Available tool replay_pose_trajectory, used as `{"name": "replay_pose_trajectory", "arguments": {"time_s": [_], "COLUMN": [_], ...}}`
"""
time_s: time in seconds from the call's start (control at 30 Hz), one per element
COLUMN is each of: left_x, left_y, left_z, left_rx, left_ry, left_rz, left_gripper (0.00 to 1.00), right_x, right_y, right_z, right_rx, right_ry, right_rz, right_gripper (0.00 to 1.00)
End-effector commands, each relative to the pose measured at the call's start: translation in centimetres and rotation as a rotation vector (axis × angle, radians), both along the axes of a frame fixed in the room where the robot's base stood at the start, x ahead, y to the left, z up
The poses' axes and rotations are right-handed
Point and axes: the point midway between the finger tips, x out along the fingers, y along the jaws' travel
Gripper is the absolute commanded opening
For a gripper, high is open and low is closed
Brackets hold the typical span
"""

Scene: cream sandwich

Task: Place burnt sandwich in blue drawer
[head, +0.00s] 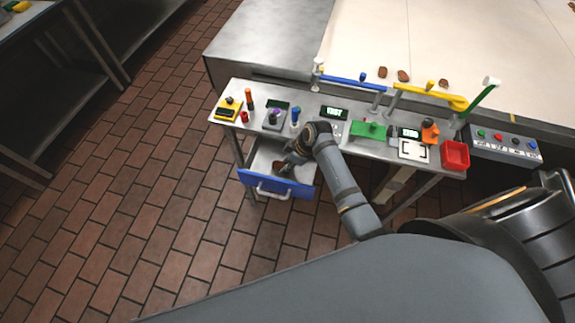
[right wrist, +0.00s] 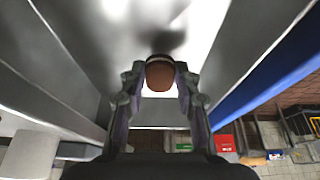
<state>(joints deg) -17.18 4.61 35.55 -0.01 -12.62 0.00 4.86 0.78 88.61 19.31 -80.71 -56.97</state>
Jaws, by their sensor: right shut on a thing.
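The blue drawer (head: 300,190) is pulled open below the small metal workbench, with a blue front, a pale handle and a light grey inside. My right gripper (head: 287,163) reaches down into the drawer. It is shut on the burnt sandwich (head: 279,165), a small dark brown piece. In the right wrist view the sandwich (right wrist: 160,76) sits between the fingertips, over the drawer's pale floor, with a dark shadow beside it. I cannot tell whether it touches the floor. The drawer's blue front (right wrist: 275,75) runs along the right there. My left gripper is not in view.
The workbench top (head: 310,124) carries several small devices, coloured parts and a red bin (head: 455,155). Several brown pieces (head: 403,75) lie on the pale surface behind. A button panel (head: 505,146) is at the right. Brick floor left of the drawer is clear.

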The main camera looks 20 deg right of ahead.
Motion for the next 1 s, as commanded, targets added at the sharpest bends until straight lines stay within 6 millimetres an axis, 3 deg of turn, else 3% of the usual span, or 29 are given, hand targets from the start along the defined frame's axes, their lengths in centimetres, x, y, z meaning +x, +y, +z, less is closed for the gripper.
{"name": "replay_pose_trajectory", "arguments": {"time_s": [0.13,0.47,0.5,0.63,1.0], "left_x": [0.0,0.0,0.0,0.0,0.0], "left_y": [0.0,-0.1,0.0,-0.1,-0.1], "left_z": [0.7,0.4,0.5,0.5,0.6], "left_rx": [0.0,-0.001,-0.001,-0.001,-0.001], "left_ry": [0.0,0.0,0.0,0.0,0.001], "left_rz": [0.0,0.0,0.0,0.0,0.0], "left_gripper": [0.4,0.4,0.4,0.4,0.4], "right_x": [-0.1,0.0,0.0,0.0,-0.1], "right_y": [0.0,0.0,0.0,0.0,-0.2], "right_z": [-1.4,-1.9,-1.8,-1.8,-1.2], "right_rx": [0.0,-0.001,-0.001,-0.001,-0.001], "right_ry": [0.001,-0.001,-0.001,-0.001,-0.001], "right_rz": [0.0,0.0,0.0,0.0,0.0], "right_gripper": [0.18,0.18,0.37,0.55,0.55]}}
